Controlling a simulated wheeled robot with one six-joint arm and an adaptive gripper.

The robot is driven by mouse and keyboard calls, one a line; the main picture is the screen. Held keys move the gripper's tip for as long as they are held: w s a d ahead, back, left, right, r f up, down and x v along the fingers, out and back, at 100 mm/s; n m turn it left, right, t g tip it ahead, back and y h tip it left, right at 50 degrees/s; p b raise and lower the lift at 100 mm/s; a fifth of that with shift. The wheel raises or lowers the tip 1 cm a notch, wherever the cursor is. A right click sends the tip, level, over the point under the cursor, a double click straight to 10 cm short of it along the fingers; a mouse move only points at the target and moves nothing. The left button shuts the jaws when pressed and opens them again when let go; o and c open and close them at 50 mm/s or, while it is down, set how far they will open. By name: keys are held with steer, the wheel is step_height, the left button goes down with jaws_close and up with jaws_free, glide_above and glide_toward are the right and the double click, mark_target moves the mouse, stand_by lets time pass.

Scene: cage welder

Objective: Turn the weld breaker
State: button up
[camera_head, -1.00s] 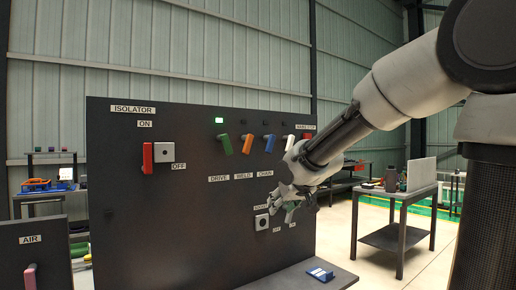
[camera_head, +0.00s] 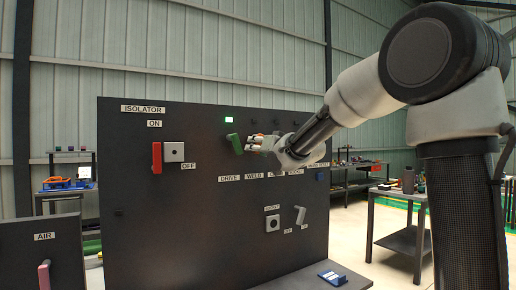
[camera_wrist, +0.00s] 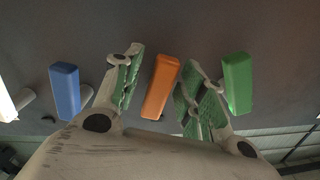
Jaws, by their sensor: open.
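The weld breaker is the orange handle (camera_wrist: 160,88) in the wrist view, standing out from the dark panel (camera_head: 180,240). My gripper (camera_wrist: 163,85) is open, with one green-padded finger on each side of the orange handle. I cannot tell whether either finger touches it. The blue handle (camera_wrist: 65,90) lies beyond the left finger, and the green handle (camera_wrist: 238,84) lies close beside the right finger. In the head view my gripper (camera_head: 262,143) is up at the handle row, just right of the green handle (camera_head: 236,143), and mostly hides the orange one. The WELD label (camera_head: 253,175) is below it.
A red isolator handle (camera_head: 156,157) is at the panel's left. A lever (camera_head: 300,215) sits lower right, beside a socket (camera_head: 272,222). A blue item (camera_head: 332,278) lies on the ledge below. A table (camera_head: 400,235) stands at the right.

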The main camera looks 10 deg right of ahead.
steer(key=shift+w, duration=0.1)
jaws_close()
stand_by(0.3)
steer(key=n, duration=0.1)
steer(key=d+n, duration=0.1)
steer(key=n, duration=0.1)
steer(key=shift+w+f+n, duration=0.15)
steer(key=shift+n, duration=0.15)
steer(key=shift+w+d+n, duration=0.1)
steer(key=shift+d+n, duration=0.15)
steer(key=shift+n, duration=0.8)
steer(key=shift+w+d+n, duration=0.1)
steer(key=shift+d+n, duration=0.15)
steer(key=shift+n, duration=0.8)
jaws_free()
